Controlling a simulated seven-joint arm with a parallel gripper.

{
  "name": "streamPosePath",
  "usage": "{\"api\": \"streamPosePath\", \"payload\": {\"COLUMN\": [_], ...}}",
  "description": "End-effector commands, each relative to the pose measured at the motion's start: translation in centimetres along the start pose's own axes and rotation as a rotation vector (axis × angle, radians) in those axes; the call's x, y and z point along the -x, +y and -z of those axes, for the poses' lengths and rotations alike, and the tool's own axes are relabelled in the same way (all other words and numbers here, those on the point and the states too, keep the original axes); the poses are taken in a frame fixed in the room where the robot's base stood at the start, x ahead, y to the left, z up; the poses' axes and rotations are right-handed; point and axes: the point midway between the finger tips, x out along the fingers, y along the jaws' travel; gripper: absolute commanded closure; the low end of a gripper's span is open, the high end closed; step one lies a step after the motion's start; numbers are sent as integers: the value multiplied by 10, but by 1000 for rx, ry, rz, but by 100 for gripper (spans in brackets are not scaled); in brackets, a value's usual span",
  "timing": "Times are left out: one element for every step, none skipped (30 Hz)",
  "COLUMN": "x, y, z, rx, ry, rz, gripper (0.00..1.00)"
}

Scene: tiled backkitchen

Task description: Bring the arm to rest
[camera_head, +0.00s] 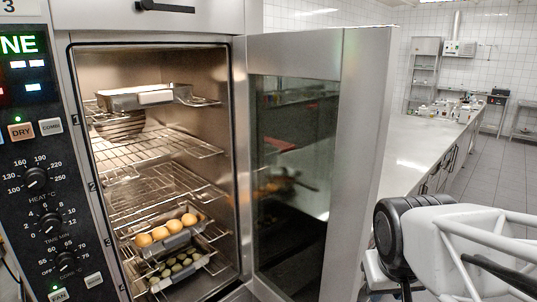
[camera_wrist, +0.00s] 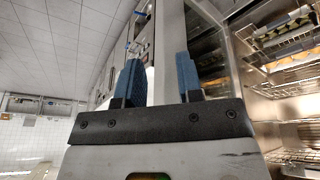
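My gripper (camera_wrist: 158,80) shows in the wrist view with its two blue-padded fingers apart and nothing between them. The head view shows a black and white part of my arm at the lower right, to the right of the oven door (camera_head: 360,150); the gripper fingers cannot be made out there. The oven (camera_head: 160,43) stands open, and its racks also show at the right of the wrist view (camera_wrist: 290,88).
In the oven, a metal tray (camera_head: 118,101) sits high; a tray of round, egg-like items (camera_head: 166,233) and a tray of dark round items (camera_head: 178,270) sit low. The door stands out into the room. A long counter (camera_head: 412,150) with small items runs behind it. Tiled floor (camera_head: 500,170) shows at right.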

Motion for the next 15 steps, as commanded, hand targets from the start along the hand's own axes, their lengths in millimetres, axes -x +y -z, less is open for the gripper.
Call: {"api": "streamPosePath", "payload": {"x": [2, 2, 4, 4, 5, 5, 5, 5, 5, 5, 5, 5, 5, 5, 5], "y": [-6, -10, -13, -16, -17, -19, -20, -21, -22, -22, -22, -22, -22, -22, -22], "z": [-14, -21, -30, -34, -38, -43, -46, -48, -50, -50, -50, -51, -50, -50, -50], "rx": [-3, -5, -8, -9, -10, -12, -14, -14, -15, -15, -15, -15, -15, -15, -16], "ry": [-23, -38, -54, -63, -72, -82, -87, -91, -95, -97, -98, -98, -98, -97, -97], "rz": [16, 25, 36, 42, 47, 53, 57, 59, 61, 62, 62, 62, 62, 62, 62], "gripper": [66, 66, 66, 66, 66, 66, 66, 66, 66, 66, 66, 66, 66, 66, 66]}}
